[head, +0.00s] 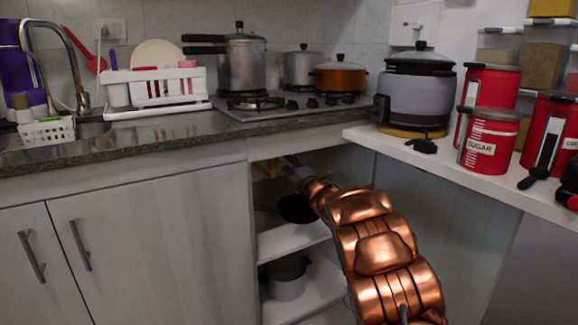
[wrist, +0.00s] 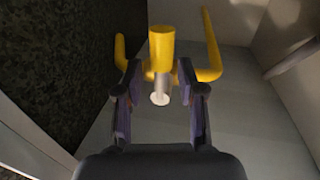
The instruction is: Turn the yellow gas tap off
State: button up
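The yellow gas tap (wrist: 161,48) is in the upper middle of the wrist view. It has an upright yellow cylinder, yellow pipe arms to both sides and a short pale stem (wrist: 160,90) with a round white end. My gripper (wrist: 158,72) is open. Its two fingers stand left and right of the tap, with visible gaps beside the stem. I cannot tell whether the fingertips touch the yellow pipe. In the head view, a small yellow part of the tap (head: 264,168) shows under the counter, and my gripper (head: 289,162) hides part of it.
My arm reaches into an open cabinet with white shelves (head: 292,242). A dark pan (head: 297,208) lies on the upper shelf and a pot (head: 288,278) stands lower. The counter edge (head: 120,158) is just above. A closed cabinet door (head: 155,240) is at the left.

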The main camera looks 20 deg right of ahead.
dwell(0.3)
jog(key=v, duration=1.2)
dwell(0.4)
